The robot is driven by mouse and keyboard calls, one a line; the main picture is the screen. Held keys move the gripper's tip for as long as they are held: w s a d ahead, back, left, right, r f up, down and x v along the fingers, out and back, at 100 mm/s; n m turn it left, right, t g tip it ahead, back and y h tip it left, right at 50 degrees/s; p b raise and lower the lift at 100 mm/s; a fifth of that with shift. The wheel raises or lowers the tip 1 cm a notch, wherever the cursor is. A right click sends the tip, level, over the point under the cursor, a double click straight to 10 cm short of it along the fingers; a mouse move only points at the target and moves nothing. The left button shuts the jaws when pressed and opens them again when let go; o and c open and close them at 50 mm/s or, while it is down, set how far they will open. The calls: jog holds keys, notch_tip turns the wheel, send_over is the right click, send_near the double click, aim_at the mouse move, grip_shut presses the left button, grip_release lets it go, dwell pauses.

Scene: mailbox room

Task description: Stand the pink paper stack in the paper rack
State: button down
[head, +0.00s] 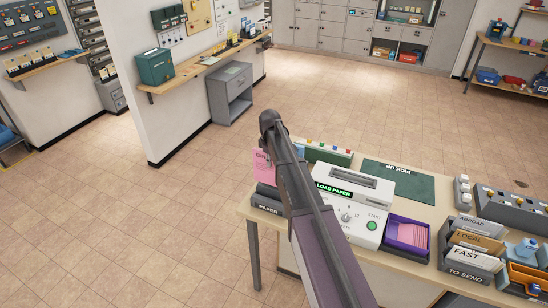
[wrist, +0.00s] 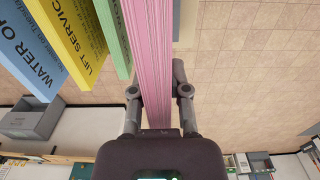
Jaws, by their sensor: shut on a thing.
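The pink paper stack (wrist: 150,45) runs upright between my gripper's fingers in the wrist view. My gripper (wrist: 159,92) is shut on it, with one finger on each side. In the head view the pink stack (head: 262,164) shows just left of my arm, above the dark paper rack (head: 268,208) labelled PAPER at the table's left end. My arm hides part of the stack and rack, and my gripper there. I cannot tell whether the stack's lower edge touches the rack.
Blue (wrist: 30,65), yellow (wrist: 68,40) and green (wrist: 112,35) stacks stand close left of the pink one in the wrist view. A machine reading LOAD PAPER (head: 345,190) stands right of my arm. A purple tray (head: 407,234) holds pink sheets. Floor left of the table is clear.

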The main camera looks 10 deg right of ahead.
aim_at(272, 184)
jog(key=shift+d+f, duration=0.1)
jog(key=shift+d, duration=0.1)
jog(key=shift+d+f+b, duration=0.1)
jog(key=shift+f+b, duration=1.75)
jog(key=shift+b, duration=0.05)
jog(key=shift+f, duration=0.25)
jog(key=shift+f+b, duration=2.05)
jog(key=shift+b, duration=0.25)
jog(key=shift+f+b, duration=2.35)
